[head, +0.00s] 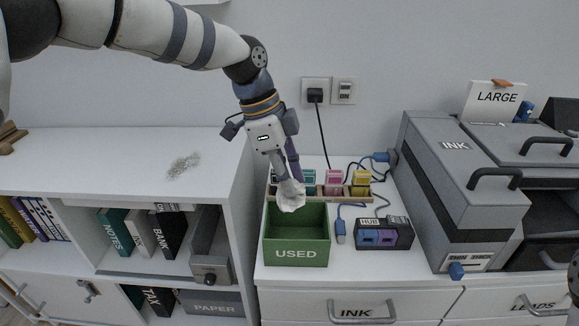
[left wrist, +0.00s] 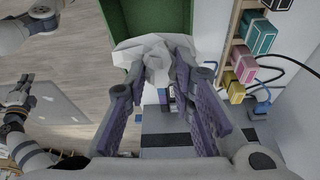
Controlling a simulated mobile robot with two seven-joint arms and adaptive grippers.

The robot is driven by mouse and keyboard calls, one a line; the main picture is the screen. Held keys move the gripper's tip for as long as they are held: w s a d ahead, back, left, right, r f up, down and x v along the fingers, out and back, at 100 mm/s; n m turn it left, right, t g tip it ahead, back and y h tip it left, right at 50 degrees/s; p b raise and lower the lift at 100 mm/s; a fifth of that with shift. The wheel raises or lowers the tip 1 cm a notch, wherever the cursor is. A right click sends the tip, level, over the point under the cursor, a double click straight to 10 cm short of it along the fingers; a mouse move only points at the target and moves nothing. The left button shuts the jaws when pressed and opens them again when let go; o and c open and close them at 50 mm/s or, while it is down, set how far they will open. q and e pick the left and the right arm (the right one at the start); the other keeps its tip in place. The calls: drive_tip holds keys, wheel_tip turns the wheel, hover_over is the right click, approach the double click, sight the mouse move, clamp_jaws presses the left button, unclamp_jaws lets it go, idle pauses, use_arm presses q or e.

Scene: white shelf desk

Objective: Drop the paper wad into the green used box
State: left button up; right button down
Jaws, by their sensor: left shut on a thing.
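The white crumpled paper wad (head: 291,196) is held between the fingertips of my left gripper (head: 290,181). In the head view it shows over the back part of the open green used box (head: 297,252), which stands on the white desk. In the left wrist view my left gripper (left wrist: 166,72) is shut on the paper wad (left wrist: 140,50), and the green box (left wrist: 160,16) lies at the top edge. The inside of the box that shows looks empty.
A wooden rack with coloured ink cartridges (head: 334,178) stands behind the box. A black hub (head: 384,236) with blue and purple plugs sits right of it, with cables around. The grey ink printer (head: 455,180) stands further right. A higher white shelf (head: 120,150) is on the left.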

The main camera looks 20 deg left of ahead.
use_arm(q)
drive_tip(key=o, duration=0.9)
drive_tip(key=shift+r, duration=0.1)
drive_tip(key=v, duration=1.2)
